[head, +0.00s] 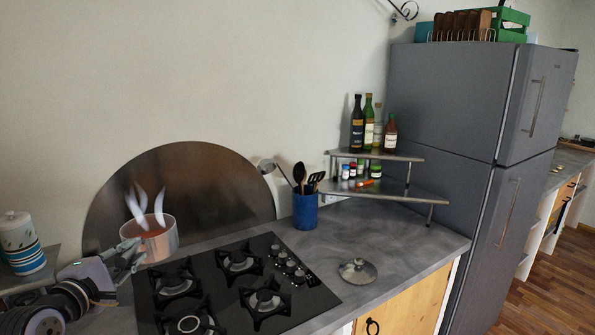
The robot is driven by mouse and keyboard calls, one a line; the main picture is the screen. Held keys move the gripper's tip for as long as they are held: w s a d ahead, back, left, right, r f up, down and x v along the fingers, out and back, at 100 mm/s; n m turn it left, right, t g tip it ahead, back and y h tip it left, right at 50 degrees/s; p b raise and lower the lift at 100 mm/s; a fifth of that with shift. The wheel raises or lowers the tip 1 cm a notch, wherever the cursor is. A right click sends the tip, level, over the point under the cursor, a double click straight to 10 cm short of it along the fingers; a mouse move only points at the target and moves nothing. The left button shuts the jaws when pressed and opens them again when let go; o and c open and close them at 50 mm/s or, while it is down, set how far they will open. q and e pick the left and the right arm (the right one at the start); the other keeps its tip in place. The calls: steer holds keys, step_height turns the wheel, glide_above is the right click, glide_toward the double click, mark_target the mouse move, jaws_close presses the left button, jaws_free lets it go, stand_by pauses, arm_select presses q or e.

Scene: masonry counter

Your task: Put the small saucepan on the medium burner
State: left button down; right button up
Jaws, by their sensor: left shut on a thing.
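The small saucepan (162,246) is a light metal pot with reddish-brown contents and white steam rising from it. My left gripper (128,250) comes in from the left and is shut on the saucepan at its left side; the handle is mostly hidden by the fingers. The pan looks upright, at the back left edge of the black gas hob (215,262). I cannot tell whether its bottom touches anything. The hob has several burners with black grates, including a back one (238,262), a left one (175,285) and a right one (265,301). No pan stands on these. My right gripper is out of view.
A glass lid (358,271) lies on the grey counter (410,240) right of the hob. A blue utensil holder (305,211) and a corner shelf (395,190) with bottles stand behind. A striped canister (22,244) is at far left. A metal splashback (200,190) rises behind the pan.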

arm_select(q)
steer(key=s+d+f+y+b, duration=0.1)
steer(key=s+d+f+b, duration=0.2)
steer(key=f, duration=0.4)
steer(key=s+d+f+b, duration=0.1)
steer(key=s+d+f, duration=0.2)
steer(key=d+f, duration=0.35)
steer(key=s+d+f+b, duration=0.1)
steer(key=s+f, duration=0.3)
steer(key=s, duration=0.4)
steer(key=s+d+f+n+b, duration=0.1)
steer(key=s+d+f, duration=0.3)
steer(key=s, duration=0.4)
steer(key=shift+s+d+f+b, duration=0.2)
steer(key=shift+s+f+b, duration=0.25)
steer(key=shift+b, duration=0.35)
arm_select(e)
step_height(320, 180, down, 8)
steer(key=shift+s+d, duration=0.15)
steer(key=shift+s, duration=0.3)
arm_select(q)
steer(key=shift+w, duration=0.1)
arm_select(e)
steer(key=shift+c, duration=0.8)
